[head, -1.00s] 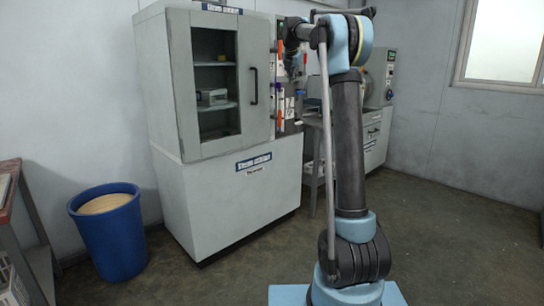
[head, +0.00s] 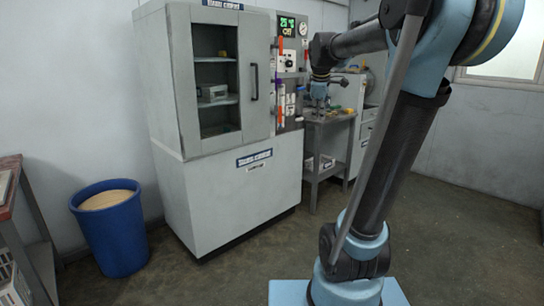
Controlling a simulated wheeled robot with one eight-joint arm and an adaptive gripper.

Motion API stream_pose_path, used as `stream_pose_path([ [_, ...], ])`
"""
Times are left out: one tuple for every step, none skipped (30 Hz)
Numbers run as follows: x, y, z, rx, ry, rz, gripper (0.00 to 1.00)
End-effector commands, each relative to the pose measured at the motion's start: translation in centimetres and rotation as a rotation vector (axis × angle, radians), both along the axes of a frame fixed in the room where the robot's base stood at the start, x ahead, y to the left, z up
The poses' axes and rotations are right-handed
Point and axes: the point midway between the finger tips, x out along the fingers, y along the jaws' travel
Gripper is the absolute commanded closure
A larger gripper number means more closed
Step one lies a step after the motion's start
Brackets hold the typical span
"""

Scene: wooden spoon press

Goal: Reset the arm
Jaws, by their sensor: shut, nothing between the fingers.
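My arm rises from its light-blue base, and its elbow is at the top right of the head view. The forearm reaches back and left. My gripper (head: 319,104) hangs at its end, pointing down, beside the right side of the control panel (head: 289,65). It appears small, over the side table behind it. The fingers look shut with nothing between them. The panel carries a green-lit display, a round gauge and orange and purple parts.
A grey cabinet (head: 226,190) with a glass door stands left of the panel. A blue bin (head: 113,235) with tan contents is on the floor at left. A side table (head: 327,120) stands behind my gripper. A red-topped bench (head: 10,180) is at the left edge. Open floor lies around my base.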

Motion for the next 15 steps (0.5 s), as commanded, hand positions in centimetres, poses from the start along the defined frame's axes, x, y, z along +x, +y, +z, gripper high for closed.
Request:
stream_pose_path([
  [-2.0, -0.2, -1.3, 0.026, 0.006, -0.054, 1.00],
  [-3.2, -0.3, -2.0, 0.044, 0.011, -0.089, 1.00],
  [-4.6, -0.5, -3.0, 0.066, 0.018, -0.136, 1.00],
  [-5.7, -0.6, -3.8, 0.083, 0.021, -0.170, 1.00],
  [-6.7, -0.7, -4.5, 0.098, 0.026, -0.206, 1.00],
  [-8.2, -0.8, -5.6, 0.119, 0.032, -0.253, 1.00],
  [-9.2, -0.9, -6.4, 0.135, 0.037, -0.288, 1.00],
  [-10.3, -0.9, -7.2, 0.150, 0.042, -0.323, 1.00],
  [-11.7, -1.0, -8.3, 0.171, 0.048, -0.370, 1.00],
  [-12.7, -1.1, -9.1, 0.186, 0.052, -0.405, 1.00],
  [-13.8, -1.1, -10.0, 0.201, 0.058, -0.441, 1.00],
  [-15.2, -1.1, -11.2, 0.219, 0.065, -0.488, 1.00],
  [-16.2, -1.2, -12.1, 0.233, 0.068, -0.524, 1.00],
  [-17.2, -1.2, -13.0, 0.247, 0.074, -0.559, 1.00],
  [-18.6, -1.3, -14.2, 0.265, 0.080, -0.608, 1.00],
])
